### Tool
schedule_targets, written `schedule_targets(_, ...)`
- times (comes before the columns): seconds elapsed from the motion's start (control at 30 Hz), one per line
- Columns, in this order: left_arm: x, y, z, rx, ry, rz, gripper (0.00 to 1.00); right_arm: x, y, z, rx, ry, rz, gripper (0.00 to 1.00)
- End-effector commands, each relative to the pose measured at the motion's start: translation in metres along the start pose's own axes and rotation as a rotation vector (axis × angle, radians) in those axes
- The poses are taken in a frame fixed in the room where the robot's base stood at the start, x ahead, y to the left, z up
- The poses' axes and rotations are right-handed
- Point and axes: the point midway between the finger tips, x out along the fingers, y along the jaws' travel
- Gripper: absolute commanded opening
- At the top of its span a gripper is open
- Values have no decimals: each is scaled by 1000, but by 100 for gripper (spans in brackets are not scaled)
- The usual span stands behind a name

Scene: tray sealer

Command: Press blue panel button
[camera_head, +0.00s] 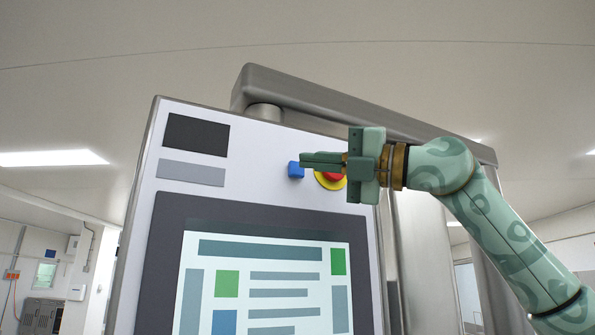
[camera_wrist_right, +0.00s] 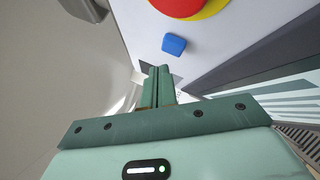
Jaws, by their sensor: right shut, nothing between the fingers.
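The blue panel button (camera_head: 294,170) is on the upper part of the white panel, left of the red knob. It also shows in the right wrist view (camera_wrist_right: 174,44), beyond my fingertips. My right gripper (camera_head: 303,161) is shut and empty. In the head view its fingertips overlap the right edge of the blue button. In the right wrist view the closed fingers (camera_wrist_right: 158,72) end a little short of the button, with a visible gap in the picture. I cannot tell the exact distance to the panel. My left gripper is not in view.
A red emergency knob on a yellow ring (camera_head: 331,181) sits right beside the blue button, partly behind my gripper. A lit touchscreen (camera_head: 262,277) fills the lower panel. A grey support arm (camera_head: 300,94) runs above and behind the panel.

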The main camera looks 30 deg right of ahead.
Motion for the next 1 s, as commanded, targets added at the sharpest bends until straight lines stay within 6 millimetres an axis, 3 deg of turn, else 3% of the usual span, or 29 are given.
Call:
schedule_targets(0.4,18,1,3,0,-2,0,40,-28,19,-20,-1,-1,1,0)
schedule_targets(1.0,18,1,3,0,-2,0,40,-29,21,-21,0,-1,0,0)
